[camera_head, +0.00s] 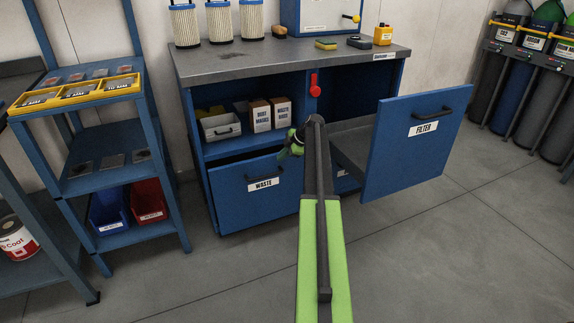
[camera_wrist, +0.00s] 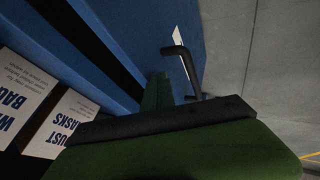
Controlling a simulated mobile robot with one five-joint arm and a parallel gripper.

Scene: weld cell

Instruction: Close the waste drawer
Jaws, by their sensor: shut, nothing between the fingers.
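The blue waste drawer (camera_head: 231,192) is at the lower left of the cabinet, with a white WASTE label and a dark bar handle (camera_head: 264,174). A dark gap runs along its top edge, so its front stands a little out. In the wrist view the drawer front (camera_wrist: 140,28) shows with its handle (camera_wrist: 186,68) beyond the fingers. My gripper (camera_head: 288,151) is shut and empty near the drawer's upper right edge. Its green fingers (camera_wrist: 157,90) point at the blue front; I cannot tell whether they touch it. My arm hides the drawer's right side.
The FILTER drawer (camera_head: 400,158) stands far out to the right of my arm. A red handle (camera_head: 314,86) is on the cabinet above my gripper. Boxes (camera_head: 260,116) and a grey bin (camera_head: 220,127) sit on the shelf above the waste drawer. A blue rack (camera_head: 148,115) stands left.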

